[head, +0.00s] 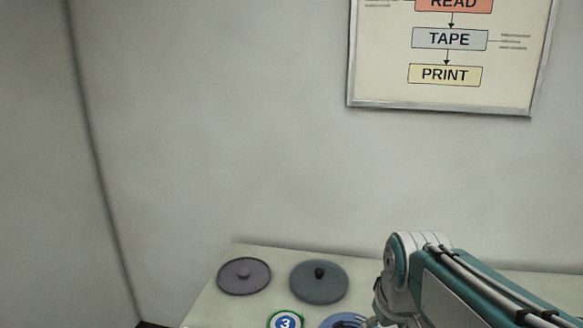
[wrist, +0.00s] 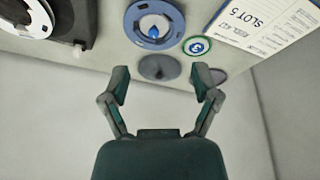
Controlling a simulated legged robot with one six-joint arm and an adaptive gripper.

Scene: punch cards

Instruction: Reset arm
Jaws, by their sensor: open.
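My gripper (wrist: 163,82) is open and empty in the wrist view, its two fingers spread apart. Between and beyond the fingertips lies a dark round disc (wrist: 159,68) on the table; the gripper appears apart from it. My arm (head: 465,290) extends from the lower right corner in the head view, with its folded joint above the table. My gripper's fingers cannot be made out clearly in the head view.
The pale table (head: 215,300) bears two dark discs (head: 244,275) (head: 318,281), a green-rimmed "3" badge (head: 285,322) and a blue reel (wrist: 154,22). A "SLOT 5" card (wrist: 262,27) and a black machine (wrist: 70,35) show in the wrist view. A framed chart (head: 448,88) hangs on the wall.

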